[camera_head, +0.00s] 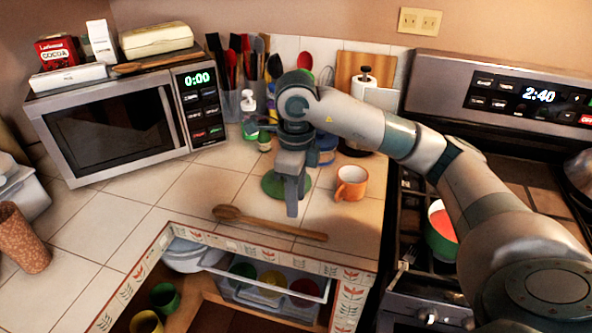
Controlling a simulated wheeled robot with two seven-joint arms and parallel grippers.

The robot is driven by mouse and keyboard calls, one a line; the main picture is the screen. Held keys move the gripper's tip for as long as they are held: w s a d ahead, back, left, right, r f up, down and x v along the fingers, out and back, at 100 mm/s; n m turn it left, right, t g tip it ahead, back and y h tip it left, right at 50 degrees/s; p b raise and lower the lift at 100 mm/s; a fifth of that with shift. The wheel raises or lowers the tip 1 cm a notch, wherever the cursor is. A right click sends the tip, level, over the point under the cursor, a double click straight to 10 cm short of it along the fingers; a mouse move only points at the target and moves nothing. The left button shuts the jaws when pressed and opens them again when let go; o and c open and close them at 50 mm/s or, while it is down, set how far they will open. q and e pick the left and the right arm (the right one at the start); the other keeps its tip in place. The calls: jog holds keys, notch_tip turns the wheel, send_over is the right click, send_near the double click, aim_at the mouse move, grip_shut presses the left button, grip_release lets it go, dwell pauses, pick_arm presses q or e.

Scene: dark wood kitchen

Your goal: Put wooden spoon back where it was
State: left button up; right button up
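A wooden spoon (268,222) lies on the tiled counter near its front edge. Its bowl is at the left and its handle points right. My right gripper (291,205) points down just behind the handle in the picture. A small gap shows between its tip and the spoon. I see the gripper edge-on, so its finger opening is hidden. My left gripper is not in view.
A green round thing (272,186) and an orange mug (351,183) stand near my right gripper. A microwave (112,125) stands left, the stove (408,215) right. An open drawer (262,300) lies below. The left counter has free room.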

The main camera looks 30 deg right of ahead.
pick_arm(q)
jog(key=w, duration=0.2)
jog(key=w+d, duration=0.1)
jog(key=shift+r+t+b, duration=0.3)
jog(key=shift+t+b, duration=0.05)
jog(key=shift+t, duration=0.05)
pick_arm(e)
notch_tip(320, 180, up, 9)
jog(key=shift+f, duration=0.2)
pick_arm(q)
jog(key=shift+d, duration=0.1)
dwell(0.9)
